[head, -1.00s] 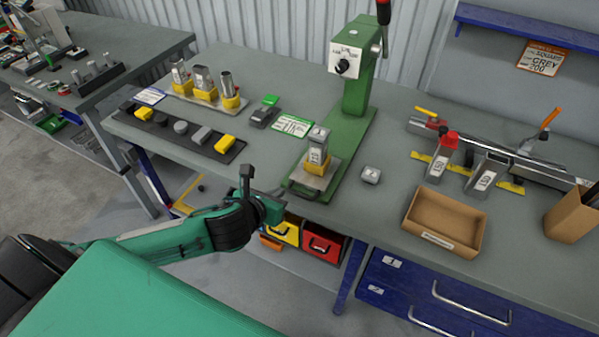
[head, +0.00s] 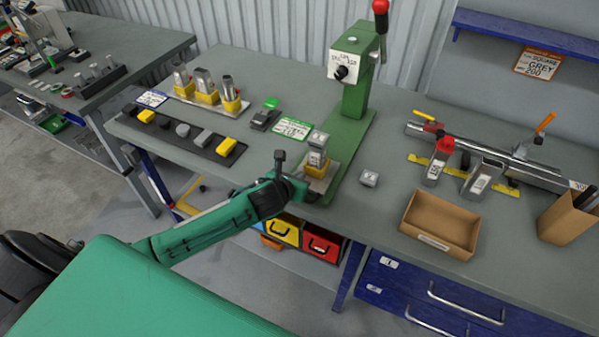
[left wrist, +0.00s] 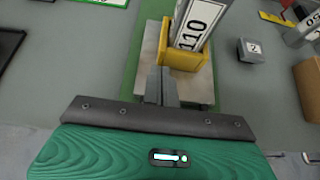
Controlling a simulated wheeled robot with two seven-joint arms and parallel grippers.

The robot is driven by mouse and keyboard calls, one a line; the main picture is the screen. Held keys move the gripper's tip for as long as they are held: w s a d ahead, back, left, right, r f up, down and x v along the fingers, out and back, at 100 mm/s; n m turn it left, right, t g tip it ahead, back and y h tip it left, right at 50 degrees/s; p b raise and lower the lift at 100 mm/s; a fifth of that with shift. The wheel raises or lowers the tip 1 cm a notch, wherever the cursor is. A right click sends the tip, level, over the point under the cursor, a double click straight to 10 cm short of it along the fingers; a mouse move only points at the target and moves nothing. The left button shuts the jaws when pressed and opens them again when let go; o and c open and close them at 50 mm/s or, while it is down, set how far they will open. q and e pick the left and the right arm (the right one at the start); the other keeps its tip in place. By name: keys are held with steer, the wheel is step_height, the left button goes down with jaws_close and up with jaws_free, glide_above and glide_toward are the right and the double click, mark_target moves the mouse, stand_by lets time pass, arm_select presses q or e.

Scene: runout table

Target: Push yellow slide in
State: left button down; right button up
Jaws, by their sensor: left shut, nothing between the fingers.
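The yellow slide (head: 316,171) is a yellow holder on a pale metal plate (left wrist: 205,92), on the green base of the press (head: 355,95). A grey square tube with a label (head: 316,157) stands in it; the label reads 110 in the left wrist view (left wrist: 191,25). The yellow slide also shows in the left wrist view (left wrist: 186,55). My left gripper (head: 306,193) is shut and empty at the front of the slide. Its fingertips (left wrist: 160,72) overlap the plate and end right at the yellow holder's near face; I cannot tell whether they touch. My right gripper is out of view.
A small grey block (head: 369,178) and an open cardboard tray (head: 440,243) lie right of the press. A black strip with several blocks (head: 185,140) and a rack of tubes (head: 207,104) stand to the left. Blue drawers (head: 430,300) are below the bench.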

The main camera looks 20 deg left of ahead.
arm_select(q)
steer(key=shift+w, duration=0.3)
steer(key=shift+w, duration=0.1)
steer(key=shift+w+r, duration=0.1)
steer(key=shift+w, duration=0.45)
steer(key=w, duration=1.9)
steer(key=shift+d, duration=0.35)
steer(key=shift+w+r, duration=0.1)
steer(key=shift+r, duration=0.05)
